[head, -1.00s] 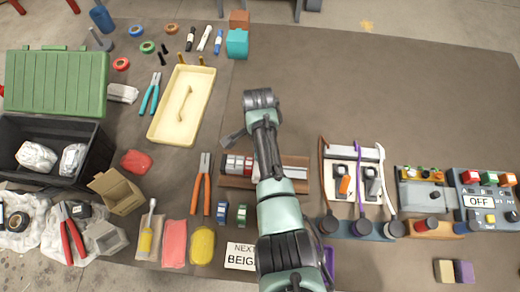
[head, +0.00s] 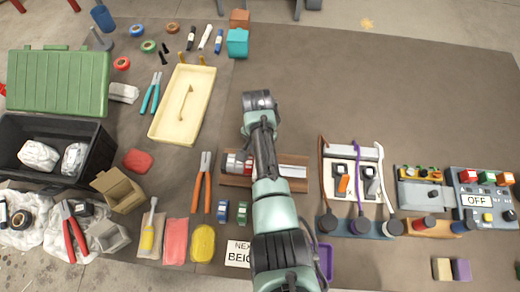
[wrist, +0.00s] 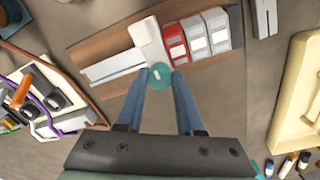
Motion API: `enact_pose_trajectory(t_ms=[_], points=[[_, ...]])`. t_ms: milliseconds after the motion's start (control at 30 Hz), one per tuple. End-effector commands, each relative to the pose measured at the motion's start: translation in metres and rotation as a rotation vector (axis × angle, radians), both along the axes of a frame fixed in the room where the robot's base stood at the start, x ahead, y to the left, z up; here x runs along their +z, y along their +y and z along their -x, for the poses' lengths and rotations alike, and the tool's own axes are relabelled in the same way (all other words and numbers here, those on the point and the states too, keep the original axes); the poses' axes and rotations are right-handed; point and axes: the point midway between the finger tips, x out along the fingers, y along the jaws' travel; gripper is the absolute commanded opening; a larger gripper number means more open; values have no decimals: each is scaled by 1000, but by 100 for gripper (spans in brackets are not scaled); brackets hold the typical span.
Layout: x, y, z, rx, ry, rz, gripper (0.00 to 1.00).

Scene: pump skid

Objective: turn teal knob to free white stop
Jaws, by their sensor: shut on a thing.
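My gripper (wrist: 160,80) is shut on the teal knob (wrist: 160,75), which sits between its two blue fingertips in the wrist view. The knob is at the lower end of the white stop (wrist: 145,38), a rounded white block on a pale metal rail (wrist: 112,67). A red module (wrist: 175,42) sits close to the right of the stop, with several grey modules beside it. The rail is on a brown board (wrist: 100,42). In the head view my arm hides the knob and stop; the board (head: 292,186) and rail show partly.
In the wrist view, a panel with cables (wrist: 50,103) lies left and a cream tray (wrist: 300,90) right. In the head view, orange-handled pliers (head: 201,185) lie left of the board. The table's upper right is clear.

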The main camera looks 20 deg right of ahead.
Motion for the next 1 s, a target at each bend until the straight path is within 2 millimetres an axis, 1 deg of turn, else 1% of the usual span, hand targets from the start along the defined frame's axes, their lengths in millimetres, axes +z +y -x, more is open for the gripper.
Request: enact_pose_trajectory(t_ms=[400, 433, 500, 600, 867, 1000], points=[[0, 0, 0, 10, 2, 1, 0], [0, 0, 0, 10, 1, 0, 38], [0, 0, 0, 10, 1, 0, 51], [0, 0, 0, 10, 1, 0, 67], [0, 0, 0, 8, 0, 0, 67], [6, 0, -1, 8, -2, 1, 67]])
